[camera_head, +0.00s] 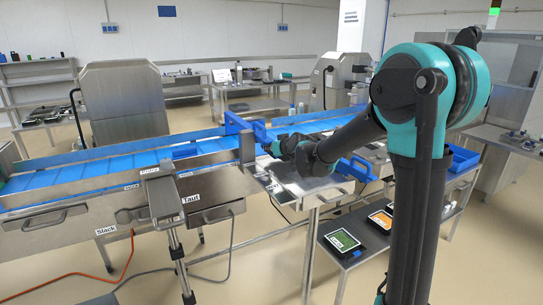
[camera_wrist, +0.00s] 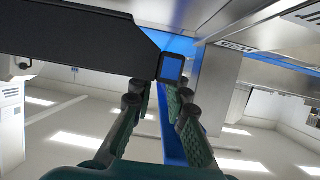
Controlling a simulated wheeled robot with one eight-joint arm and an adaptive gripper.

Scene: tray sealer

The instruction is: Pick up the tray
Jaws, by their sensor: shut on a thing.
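My gripper (camera_head: 276,147) is at the end of the outstretched arm, beside the blue conveyor in the head view. In the wrist view its two ridged fingers (camera_wrist: 160,98) reach up to a black, flat-sided thing that I take to be the tray (camera_wrist: 80,32). A small block with a blue square face shows between the fingertips. The gripper is shut on it. The black thing fills the upper left of the wrist view, and its far parts are cut off by the frame. In the head view I cannot make out the held tray behind the gripper.
The blue conveyor (camera_head: 100,168) runs across the scene. A blue frame (camera_head: 240,124) stands over it. Steel machinery (camera_wrist: 262,35) is close by in the wrist view. A low shelf holds black packs with green (camera_head: 343,240) and orange (camera_head: 380,220) faces. Cables lie on the floor at left.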

